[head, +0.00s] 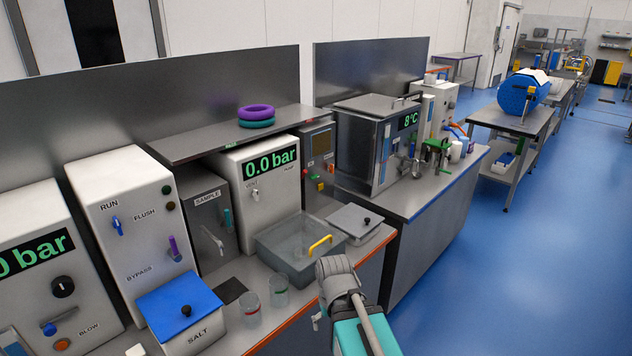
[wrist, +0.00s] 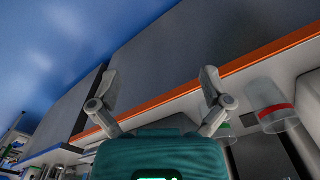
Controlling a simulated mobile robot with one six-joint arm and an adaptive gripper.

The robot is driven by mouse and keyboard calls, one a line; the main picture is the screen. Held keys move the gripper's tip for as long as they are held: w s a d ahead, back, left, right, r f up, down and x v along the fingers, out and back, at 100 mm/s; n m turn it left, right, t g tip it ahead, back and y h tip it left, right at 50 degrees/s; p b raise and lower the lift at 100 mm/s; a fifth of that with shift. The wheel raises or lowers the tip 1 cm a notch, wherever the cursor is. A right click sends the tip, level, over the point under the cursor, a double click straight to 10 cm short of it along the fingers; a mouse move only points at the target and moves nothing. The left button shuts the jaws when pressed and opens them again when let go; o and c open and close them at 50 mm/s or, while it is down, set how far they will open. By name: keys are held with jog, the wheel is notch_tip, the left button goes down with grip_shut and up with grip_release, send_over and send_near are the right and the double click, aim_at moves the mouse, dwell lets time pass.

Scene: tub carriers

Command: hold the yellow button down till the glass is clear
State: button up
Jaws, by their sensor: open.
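A small grey control box (head: 318,160) with several small coloured buttons stands behind the basin in the head view. Two clear, empty-looking glasses stand on the bench: one with a red band (head: 250,310) and one with a green band (head: 278,291). The red-banded glass also shows in the wrist view (wrist: 277,116). My gripper (wrist: 160,74) is open, with nothing between its fingers. It is near the orange front edge of the bench, apart from the control box.
A transparent basin (head: 290,240) with a yellow handle and a grey lidded box (head: 355,223) stand near my arm. The blue-lidded salt box (head: 181,312) is left of the glasses. A shelf (head: 205,143) overhangs the bench. The blue floor (head: 520,270) to the right is clear.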

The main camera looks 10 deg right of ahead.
grip_shut()
dwell(0.3)
dwell(1.2)
